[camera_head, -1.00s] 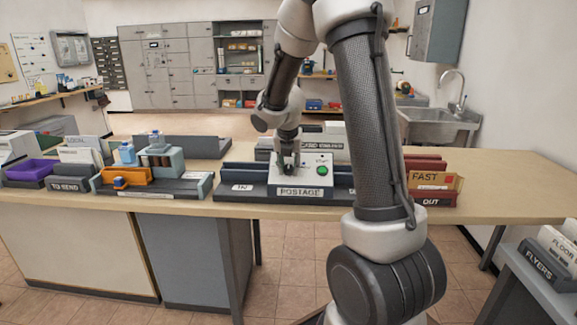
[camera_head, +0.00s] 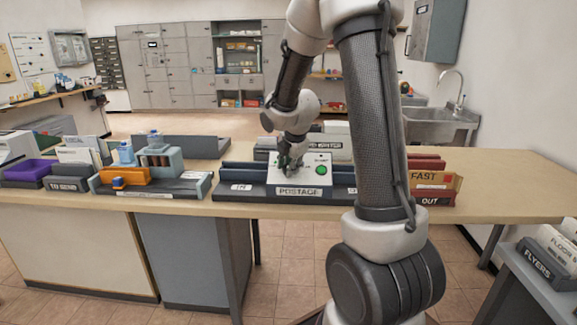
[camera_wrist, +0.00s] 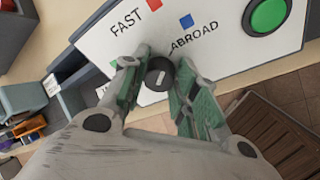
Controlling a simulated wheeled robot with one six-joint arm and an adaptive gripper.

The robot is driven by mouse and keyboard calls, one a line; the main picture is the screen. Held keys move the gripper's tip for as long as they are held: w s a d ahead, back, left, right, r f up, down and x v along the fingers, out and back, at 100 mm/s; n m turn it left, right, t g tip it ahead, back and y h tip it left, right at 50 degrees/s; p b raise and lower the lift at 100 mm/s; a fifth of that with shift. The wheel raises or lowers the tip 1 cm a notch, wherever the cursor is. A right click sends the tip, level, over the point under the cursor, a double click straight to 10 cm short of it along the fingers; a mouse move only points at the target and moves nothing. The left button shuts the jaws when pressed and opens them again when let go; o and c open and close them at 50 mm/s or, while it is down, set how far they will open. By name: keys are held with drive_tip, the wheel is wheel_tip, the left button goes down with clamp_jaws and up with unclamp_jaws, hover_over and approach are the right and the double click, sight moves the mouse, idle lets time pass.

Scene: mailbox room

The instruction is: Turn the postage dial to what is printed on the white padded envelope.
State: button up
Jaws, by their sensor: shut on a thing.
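The postage machine's white sloped panel (camera_head: 316,172) stands on the table with a POSTAGE label in front. The wrist view shows its dial (camera_wrist: 160,72) as a dark round knob with a short white mark. FAST beside a red square and ABROAD beside a blue square are printed on the panel; another label at left is mostly hidden by a finger. My gripper (camera_head: 289,167) is at the panel, its fingers (camera_wrist: 158,85) shut on the dial from both sides. Which setting the dial points to is unclear. I cannot pick out the white padded envelope for certain.
A green button (camera_wrist: 268,14) sits near the dial. A tan envelope marked FAST (camera_head: 432,181) stands at the OUT tray (camera_head: 430,201). Left are the TO SEND tray (camera_head: 62,186), an orange holder (camera_head: 128,176) and a purple bin (camera_head: 30,170). The table's right end is clear.

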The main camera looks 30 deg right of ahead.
drive_tip(key=shift+s+m, duration=0.1)
drive_tip(key=shift+m, duration=0.9)
drive_tip(key=o, duration=1)
drive_tip(key=v, duration=1.2)
drive_tip(key=shift+s+f, duration=0.15)
drive_tip(key=shift+s, duration=0.1)
drive_tip(key=shift+m, duration=0.3)
